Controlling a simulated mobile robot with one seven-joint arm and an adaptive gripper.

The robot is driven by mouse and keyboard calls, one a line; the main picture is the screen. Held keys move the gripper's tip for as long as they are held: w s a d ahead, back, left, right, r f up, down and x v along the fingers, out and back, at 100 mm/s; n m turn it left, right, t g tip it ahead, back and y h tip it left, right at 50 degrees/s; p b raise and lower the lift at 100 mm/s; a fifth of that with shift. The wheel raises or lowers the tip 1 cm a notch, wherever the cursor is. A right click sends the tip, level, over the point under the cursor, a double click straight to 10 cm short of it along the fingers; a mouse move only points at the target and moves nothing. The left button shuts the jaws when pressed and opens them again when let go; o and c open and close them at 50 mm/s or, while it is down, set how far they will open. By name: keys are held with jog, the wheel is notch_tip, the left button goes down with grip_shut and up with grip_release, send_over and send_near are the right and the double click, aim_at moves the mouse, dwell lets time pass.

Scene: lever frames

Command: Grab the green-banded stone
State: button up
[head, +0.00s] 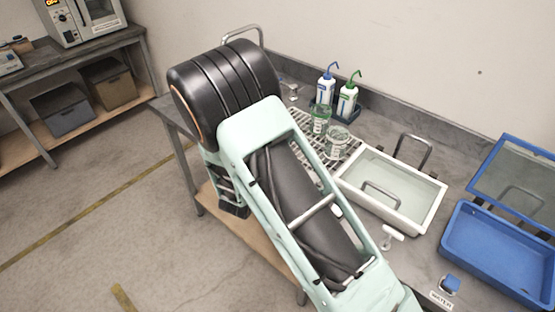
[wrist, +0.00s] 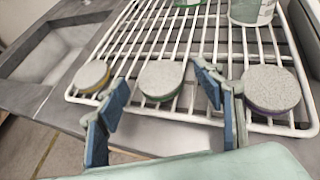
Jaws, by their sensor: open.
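In the wrist view a round grey stone with a green band (wrist: 161,78) lies flat on the white wire rack (wrist: 146,110), in the middle of the front row. My gripper (wrist: 157,86) is open and empty, its blue-padded fingers spread apart on the near side of this stone, one toward its left and one toward its right. Whether a finger touches the stone I cannot tell. In the head view my arm hides the gripper and the stones.
A yellow-banded stone (wrist: 91,76) lies to the left and a purple-banded one (wrist: 271,88) to the right, close to the right finger. Glass jars (head: 338,142), a white-rimmed basin (head: 395,190) and a blue tray (head: 500,250) stand on the bench.

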jog(key=shift+c, duration=0.2)
jog(key=c, duration=1.2)
jog(key=shift+c, duration=0.3)
jog(key=shift+r, duration=0.2)
jog(key=shift+r, duration=0.2)
jog(key=r, duration=0.3)
jog(key=shift+s, duration=0.2)
jog(key=s+d+r+b, duration=0.2)
jog(key=s+d+r, duration=0.3)
jog(key=s+r, duration=0.4)
jog(key=s, duration=0.3)
jog(key=shift+s+b, duration=0.35)
jog(key=shift+b, duration=0.05)
